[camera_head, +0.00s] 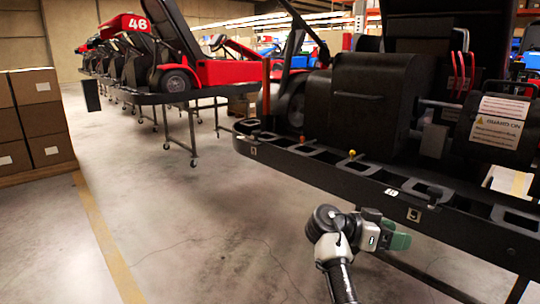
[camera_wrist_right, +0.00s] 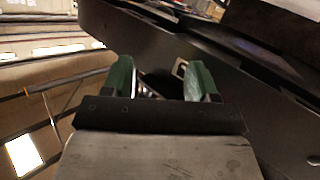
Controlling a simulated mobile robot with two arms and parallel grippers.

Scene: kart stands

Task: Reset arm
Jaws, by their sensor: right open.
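My right gripper (camera_head: 398,240) is at the lower right of the head view, just in front of and slightly below the black bumper edge of the nearest kart (camera_head: 370,98). In the right wrist view the gripper (camera_wrist_right: 162,80) has its two green fingers apart, with nothing seen held between them. The kart's dark bumper (camera_wrist_right: 225,55) runs diagonally past the fingertips there; I cannot tell whether they touch it. My left gripper is not in view.
A red kart (camera_head: 225,72) and other karts sit on wheeled stands at the back left. Stacked cardboard boxes (camera_head: 45,120) stand at the left edge. The concrete floor (camera_head: 190,215) with a yellow line (camera_head: 105,240) is clear at the left and middle.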

